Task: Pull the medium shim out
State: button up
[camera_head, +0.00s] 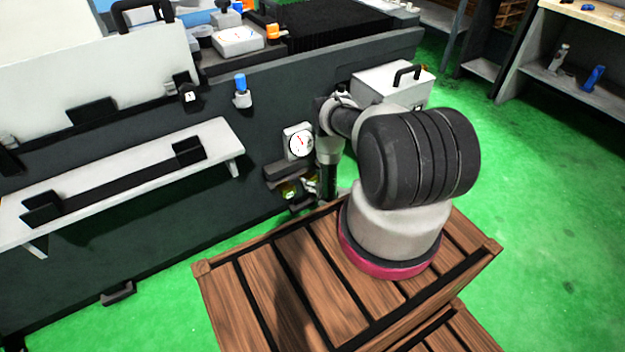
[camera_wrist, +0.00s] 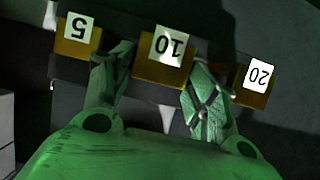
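Three yellow-brown shims with white number labels sit in a row on a dark holder in the wrist view. The labels appear upside down. The shim marked 10 (camera_wrist: 163,68), the middle one, lies between the 5 shim (camera_wrist: 78,50) on the left and the 20 shim (camera_wrist: 255,82) on the right. My gripper (camera_wrist: 163,82) has its fingers apart, one at each side of the 10 shim. I cannot tell whether they touch it. In the head view, small yellow shims (camera_head: 289,191) show low on the machine's dark front, beside my arm's end, and my gripper is mostly hidden.
A dial gauge (camera_head: 300,142) is mounted just above the shims. A white shelf (camera_head: 120,172) juts from the dark machine front to the left. A grey box with a black handle (camera_head: 392,84) is behind my arm. Green floor lies open at right.

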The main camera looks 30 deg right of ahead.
jog(key=shift+o, duration=0.8)
jog(key=shift+r, duration=0.1)
jog(key=v, duration=1.2)
